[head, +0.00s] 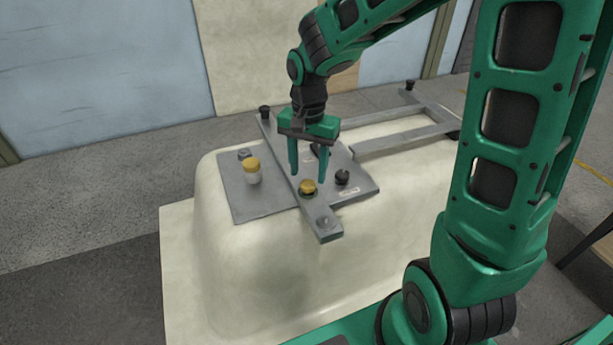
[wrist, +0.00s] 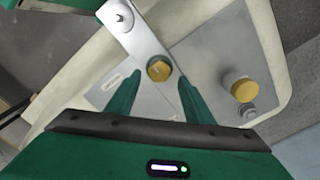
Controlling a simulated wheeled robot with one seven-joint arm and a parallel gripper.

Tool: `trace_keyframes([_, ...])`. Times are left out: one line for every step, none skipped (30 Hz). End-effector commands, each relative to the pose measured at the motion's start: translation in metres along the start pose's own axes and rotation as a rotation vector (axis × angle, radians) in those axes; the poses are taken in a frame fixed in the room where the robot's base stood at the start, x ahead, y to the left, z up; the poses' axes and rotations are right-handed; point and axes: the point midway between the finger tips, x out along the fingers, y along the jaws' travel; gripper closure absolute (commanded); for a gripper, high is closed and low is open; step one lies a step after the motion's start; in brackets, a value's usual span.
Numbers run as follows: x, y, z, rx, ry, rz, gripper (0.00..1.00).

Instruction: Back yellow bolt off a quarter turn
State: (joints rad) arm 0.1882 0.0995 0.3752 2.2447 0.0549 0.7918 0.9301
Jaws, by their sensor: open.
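The yellow bolt (head: 307,187) has a round, dull yellow head and sits on a grey metal bar (head: 331,233) clamped across a grey plate. It also shows in the wrist view (wrist: 160,70), ahead of the fingertips and roughly midway between them. My gripper (head: 308,177) is open and points down above the bolt, one finger on each side. In the wrist view my gripper (wrist: 159,78) has nothing between its fingers that it grips. I cannot tell whether the fingertips are level with the bolt's head.
A black knob (head: 342,176) stands right of the bolt. The cream tub shell (head: 250,262) lies underneath.

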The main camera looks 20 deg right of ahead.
Motion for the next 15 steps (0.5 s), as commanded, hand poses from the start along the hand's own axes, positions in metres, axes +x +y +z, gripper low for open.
trace_keyframes([0.008, 0.001, 0.001, -0.002, -0.002, 0.002, 0.53])
trace_keyframes([0.012, 0.0, 0.001, -0.001, -0.003, 0.002, 0.53])
trace_keyframes([0.016, 0.0, 0.001, -0.001, -0.002, 0.001, 0.53])
trace_keyframes([0.019, 0.0, 0.001, -0.001, -0.002, 0.001, 0.53])
trace_keyframes([0.022, 0.0, 0.001, -0.001, -0.001, 0.001, 0.53])
trace_keyframes([0.025, 0.0, 0.0, -0.001, -0.001, 0.001, 0.53])
trace_keyframes([0.026, 0.0, 0.0, -0.001, 0.0, 0.001, 0.53])
trace_keyframes([0.028, 0.0, 0.0, -0.001, 0.0, 0.0, 0.53])
trace_keyframes([0.029, 0.0, 0.0, -0.001, 0.0, 0.0, 0.53])
trace_keyframes([0.03, 0.0, 0.0, -0.001, 0.0, 0.0, 0.53])
trace_keyframes([0.03, 0.0, 0.0, -0.001, 0.0, 0.001, 0.53])
trace_keyframes([0.031, 0.0, 0.0, -0.001, 0.0, 0.0, 0.53])
trace_keyframes([0.031, 0.0, 0.0, -0.001, 0.0, 0.0, 0.53])
trace_keyframes([0.031, 0.0, 0.0, -0.001, 0.001, 0.0, 0.53])
trace_keyframes([0.031, 0.0, 0.0, -0.001, 0.001, 0.0, 0.53])
